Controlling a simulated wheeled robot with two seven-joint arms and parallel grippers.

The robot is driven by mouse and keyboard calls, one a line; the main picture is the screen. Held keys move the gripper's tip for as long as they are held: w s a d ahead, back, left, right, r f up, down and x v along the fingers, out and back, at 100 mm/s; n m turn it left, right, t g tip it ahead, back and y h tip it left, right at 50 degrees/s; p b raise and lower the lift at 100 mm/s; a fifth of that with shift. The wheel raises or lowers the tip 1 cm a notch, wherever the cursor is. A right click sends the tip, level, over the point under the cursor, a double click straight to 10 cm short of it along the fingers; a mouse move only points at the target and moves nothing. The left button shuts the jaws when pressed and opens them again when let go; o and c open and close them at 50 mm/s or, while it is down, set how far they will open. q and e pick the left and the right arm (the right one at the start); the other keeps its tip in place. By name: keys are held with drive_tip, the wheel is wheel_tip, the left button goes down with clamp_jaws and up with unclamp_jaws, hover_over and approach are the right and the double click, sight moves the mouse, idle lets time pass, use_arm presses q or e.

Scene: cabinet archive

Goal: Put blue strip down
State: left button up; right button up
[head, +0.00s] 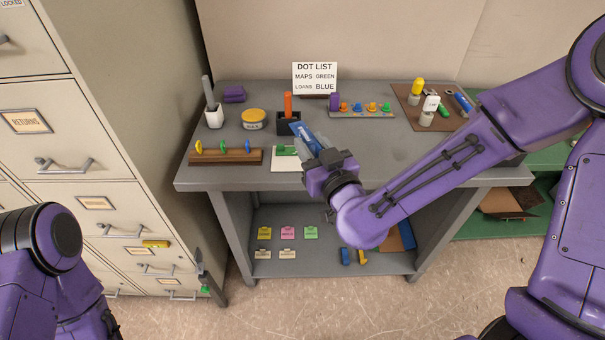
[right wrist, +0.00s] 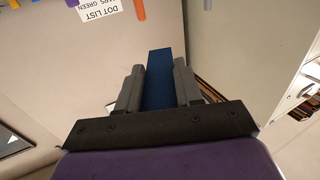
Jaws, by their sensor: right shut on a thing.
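The blue strip (head: 299,130) is held between the fingers of my right gripper (head: 312,147), over the front middle of the grey table. In the right wrist view, the blue strip (right wrist: 158,80) stands out beyond the two grey fingers of the right gripper (right wrist: 158,88), which are shut on it from both sides. In the head view, the gripper hides part of the table under it, and I cannot tell whether the strip touches anything below. My left arm shows at the lower left, but its gripper is out of view.
A white card (head: 284,165) with a green piece lies beside the gripper. A wooden rack (head: 226,157) with coloured pieces is left of it. A dark holder with an orange stick (head: 288,104) stands behind. A dot list sign (head: 315,78) stands at the back. Filing cabinets (head: 110,110) border the left.

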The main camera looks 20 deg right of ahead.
drive_tip(key=shift+w+f+b, duration=0.2)
drive_tip(key=shift+f+b, duration=0.3)
drive_tip(key=shift+b, duration=0.2)
drive_tip(key=shift+w+d+r+p, duration=0.1)
drive_tip(key=shift+w+r+p, duration=0.05)
drive_tip(key=shift+w+p, duration=0.5)
drive_tip(key=w+f, duration=0.4)
drive_tip(key=shift+w+d+f, duration=0.1)
drive_tip(key=shift+d+f, duration=0.05)
drive_tip(key=f, duration=0.1)
drive_tip(key=w+f, duration=0.1)
drive_tip(key=f, duration=0.1)
drive_tip(key=w+f, duration=0.1)
drive_tip(key=f, duration=0.1)
drive_tip(key=shift+f, duration=0.15)
use_arm(q)
drive_tip(key=shift+f, duration=0.6)
use_arm(e)
drive_tip(key=shift+f+b, duration=0.45)
drive_tip(key=shift+f, duration=0.2)
drive_tip(key=o, duration=1)
use_arm(q)
drive_tip(key=shift+f, duration=0.55)
